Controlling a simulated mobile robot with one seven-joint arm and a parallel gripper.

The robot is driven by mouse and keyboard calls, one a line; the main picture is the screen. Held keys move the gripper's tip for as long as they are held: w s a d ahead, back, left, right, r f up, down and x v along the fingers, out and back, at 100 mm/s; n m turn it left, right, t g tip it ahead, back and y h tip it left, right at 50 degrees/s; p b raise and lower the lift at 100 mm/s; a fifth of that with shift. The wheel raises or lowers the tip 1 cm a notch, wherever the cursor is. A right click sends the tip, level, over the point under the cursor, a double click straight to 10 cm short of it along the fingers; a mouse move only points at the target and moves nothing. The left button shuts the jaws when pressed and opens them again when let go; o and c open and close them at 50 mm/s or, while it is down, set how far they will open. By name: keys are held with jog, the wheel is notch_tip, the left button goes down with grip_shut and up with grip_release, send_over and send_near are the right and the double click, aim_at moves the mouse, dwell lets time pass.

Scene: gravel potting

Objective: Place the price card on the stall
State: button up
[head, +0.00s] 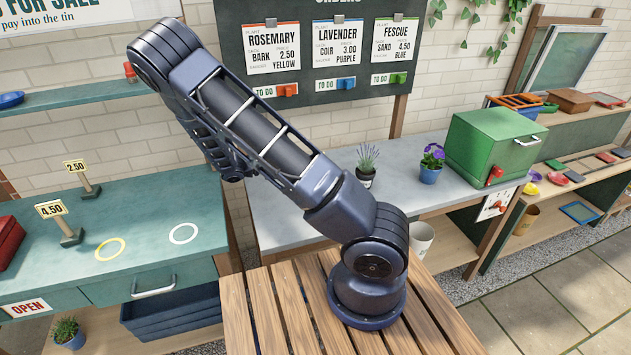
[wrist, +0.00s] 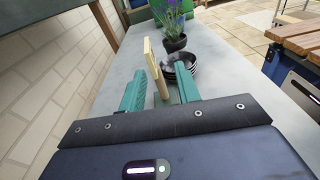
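In the wrist view a thin cream board on a wooden stick (wrist: 160,82), which looks like the price card seen nearly edge-on, stands upright on the grey bench. My gripper's two teal fingers (wrist: 161,88) are apart, one on each side of the stick, with gaps showing. The card's face and foot are hidden. In the head view my arm hides the gripper and this card. The stall (head: 150,205) is the teal counter at left. It bears a 2.50 card (head: 77,166), a 4.50 card (head: 51,209), a yellow ring (head: 110,249) and a white ring (head: 184,233).
Black stacked bowls (wrist: 182,74) and a lavender pot (wrist: 174,42) stand just beyond the fingers. The brick wall (wrist: 40,80) runs close at left. A green box (head: 495,145) and a purple-flowered pot (head: 431,165) stand further right on the bench (head: 290,200).

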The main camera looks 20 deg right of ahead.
jog(key=shift+n+t+h, duration=0.6)
jog(key=shift+w+d+f, duration=0.15)
jog(key=shift+w+d, duration=0.1)
jog(key=shift+d, duration=1.35)
jog(key=shift+w+d+f, duration=0.15)
jog(key=shift+w+d, duration=0.1)
jog(key=shift+d, duration=1.35)
jog(key=shift+w+d+f, duration=0.15)
jog(key=shift+w+d, duration=0.1)
jog(key=shift+d, duration=1.35)
grip_shut()
